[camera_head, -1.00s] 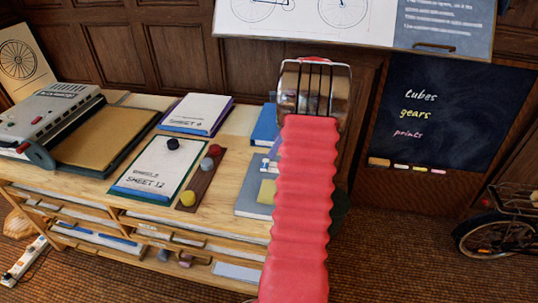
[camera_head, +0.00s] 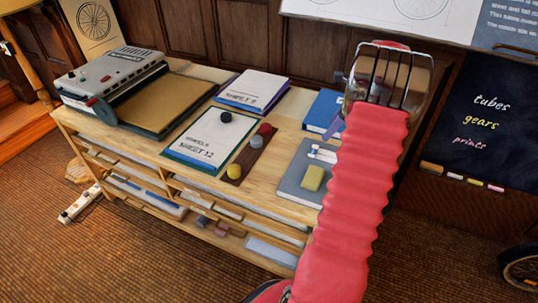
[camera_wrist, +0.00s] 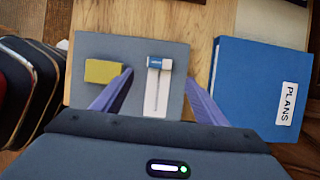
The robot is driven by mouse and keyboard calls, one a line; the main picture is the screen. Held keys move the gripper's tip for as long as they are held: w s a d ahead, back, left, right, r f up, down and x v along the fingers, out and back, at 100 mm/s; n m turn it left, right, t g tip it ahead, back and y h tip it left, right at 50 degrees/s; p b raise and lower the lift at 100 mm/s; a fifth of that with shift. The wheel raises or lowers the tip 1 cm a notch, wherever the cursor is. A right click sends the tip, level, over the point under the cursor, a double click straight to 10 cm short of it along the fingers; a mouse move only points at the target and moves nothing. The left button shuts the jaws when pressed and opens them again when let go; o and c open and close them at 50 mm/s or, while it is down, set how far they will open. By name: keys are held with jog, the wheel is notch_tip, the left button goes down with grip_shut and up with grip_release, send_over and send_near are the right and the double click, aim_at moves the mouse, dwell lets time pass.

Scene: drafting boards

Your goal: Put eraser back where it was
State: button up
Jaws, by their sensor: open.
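A small white block with a blue sleeve (camera_wrist: 160,63), which looks like the eraser, lies on a grey board or book (camera_wrist: 84,56) at the far end of a pale strip (camera_wrist: 153,95). It also shows small in the head view (camera_head: 323,153), left of my red arm. My gripper (camera_wrist: 159,76) is open and empty. Its two purple fingers point at the board, one on each side of the strip as seen in the wrist view. Their height above the board is hard to tell. In the head view a purple finger shows beside the arm.
A yellow block (camera_wrist: 103,71) lies on the same grey board, left of the left fingertip. A blue PLANS binder (camera_wrist: 255,80) is to the right. SHEET 12 (camera_head: 208,138) and a dark strip with coloured knobs (camera_head: 246,160) lie farther left on the wooden cabinet.

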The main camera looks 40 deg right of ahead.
jog(key=w+a+r+n, duration=0.2)
jog(key=a+r+n, duration=0.3)
jog(key=a, duration=0.5)
jog(key=w+a+r+n+h, duration=0.15)
jog(key=a+r+n, duration=0.25)
jog(key=a, duration=0.5)
jog(key=w+a+r+n, duration=0.3)
jog(key=a+r+n, duration=0.2)
jog(key=a, duration=0.5)
jog(key=s+a+n, duration=0.7)
jog(key=a+n, duration=0.1)
jog(key=a, duration=0.4)
jog(key=s+a+n+t, duration=0.1)
jog(key=s+a+n, duration=0.7)
jog(key=a, duration=0.4)
jog(key=shift+a+n, duration=0.25)
jog(key=shift+n, duration=0.45)
